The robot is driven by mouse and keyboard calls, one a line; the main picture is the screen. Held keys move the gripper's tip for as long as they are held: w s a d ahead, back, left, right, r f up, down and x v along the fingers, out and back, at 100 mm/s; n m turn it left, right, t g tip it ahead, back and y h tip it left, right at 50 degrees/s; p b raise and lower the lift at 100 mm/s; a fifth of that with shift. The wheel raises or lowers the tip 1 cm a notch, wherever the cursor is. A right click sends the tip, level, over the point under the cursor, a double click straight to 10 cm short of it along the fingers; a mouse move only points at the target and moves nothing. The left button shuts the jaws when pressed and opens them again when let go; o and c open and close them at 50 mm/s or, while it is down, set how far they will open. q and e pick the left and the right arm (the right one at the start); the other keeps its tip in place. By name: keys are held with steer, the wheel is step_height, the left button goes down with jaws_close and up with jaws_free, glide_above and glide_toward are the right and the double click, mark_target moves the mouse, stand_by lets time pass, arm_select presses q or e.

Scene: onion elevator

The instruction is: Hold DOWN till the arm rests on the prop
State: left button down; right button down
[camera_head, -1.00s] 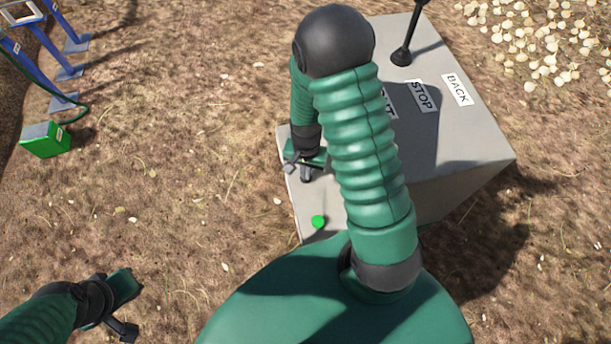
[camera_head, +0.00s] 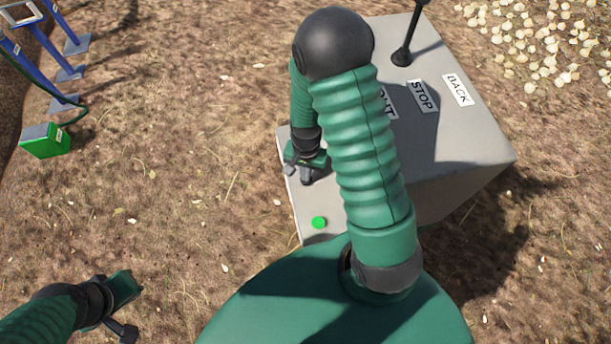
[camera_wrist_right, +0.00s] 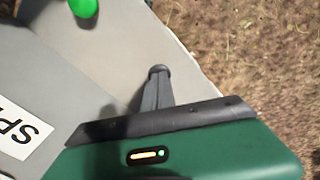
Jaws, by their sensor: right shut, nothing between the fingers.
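A grey control box (camera_head: 448,140) stands in front of me, with a dark lever (camera_head: 402,55) and labels STOP (camera_head: 422,96) and BACK (camera_head: 458,89). A green button (camera_head: 319,223) sits at its near-left corner; it also shows in the right wrist view (camera_wrist_right: 84,7). My right gripper (camera_head: 305,176) is shut and empty at the box's left edge. Its fingertips (camera_wrist_right: 157,70) show over the grey top; I cannot tell if they press anything. No DOWN label is readable.
Blue posts on foot plates (camera_head: 63,103) and a green box (camera_head: 45,141) with a hose stand at upper left. No arm resting on a prop is visible. Several pale onions (camera_head: 540,35) lie at upper right. My right arm hides part of the control box. Bare ground lies between.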

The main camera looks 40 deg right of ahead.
stand_by(0.5)
step_height(320, 180, up, 7)
steer(key=p, duration=0.6)
steer(key=shift+p, duration=0.3)
